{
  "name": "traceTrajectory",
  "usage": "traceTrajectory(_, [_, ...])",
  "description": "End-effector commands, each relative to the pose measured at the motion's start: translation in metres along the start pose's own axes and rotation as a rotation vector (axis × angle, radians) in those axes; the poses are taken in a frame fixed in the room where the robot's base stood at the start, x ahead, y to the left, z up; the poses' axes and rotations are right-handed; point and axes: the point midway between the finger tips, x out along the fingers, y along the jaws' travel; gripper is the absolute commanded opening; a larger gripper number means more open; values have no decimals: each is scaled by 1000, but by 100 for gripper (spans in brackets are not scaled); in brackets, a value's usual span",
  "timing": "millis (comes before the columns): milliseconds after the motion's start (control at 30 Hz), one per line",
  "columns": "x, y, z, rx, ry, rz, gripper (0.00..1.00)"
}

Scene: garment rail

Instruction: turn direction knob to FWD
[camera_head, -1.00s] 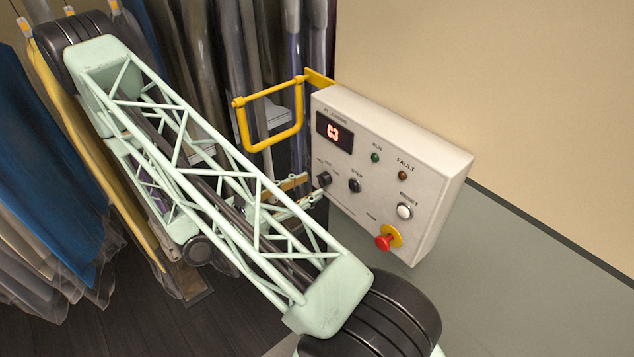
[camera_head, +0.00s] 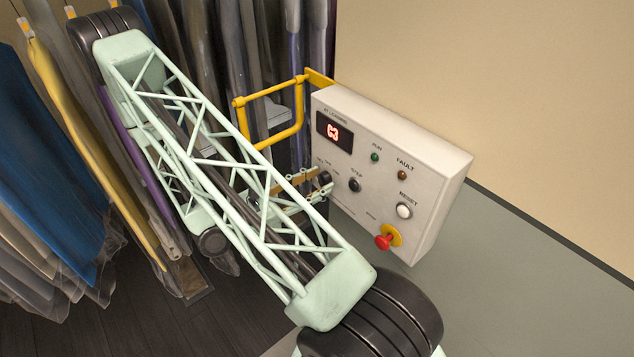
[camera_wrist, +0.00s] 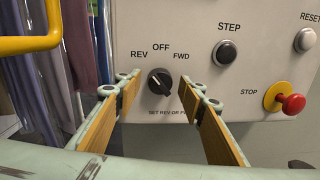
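The direction knob (camera_wrist: 160,83) is a black round knob on the front of the white control box, under the labels REV, OFF and FWD. Its grip ridge looks slanted, upper end toward the left, but I cannot tell its exact setting. My gripper (camera_wrist: 159,91) is open in the wrist view, with one tan-padded finger left of the knob and one right of it, gaps showing on both sides. In the head view, the knob (camera_head: 325,178) is a small dark shape by the fingertips, and my gripper (camera_head: 322,182) is partly hidden by my arm.
The control box (camera_head: 440,195) also carries a black STEP button (camera_wrist: 224,51), a white RESET button (camera_head: 404,211) and a red STOP button (camera_wrist: 292,103) on a yellow base. A yellow bar frame (camera_head: 270,146) juts out at its left. Bagged garments (camera_head: 50,180) hang further left.

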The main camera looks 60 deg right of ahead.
Motion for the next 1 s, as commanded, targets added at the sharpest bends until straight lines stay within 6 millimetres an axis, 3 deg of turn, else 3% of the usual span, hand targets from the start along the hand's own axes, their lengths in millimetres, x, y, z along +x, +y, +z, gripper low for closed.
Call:
traceTrajectory(300, [0, 0, 0, 0, 0, 0, 12])
traceTrajectory(1000, [0, 0, -2, 121, 9, 0, 12])
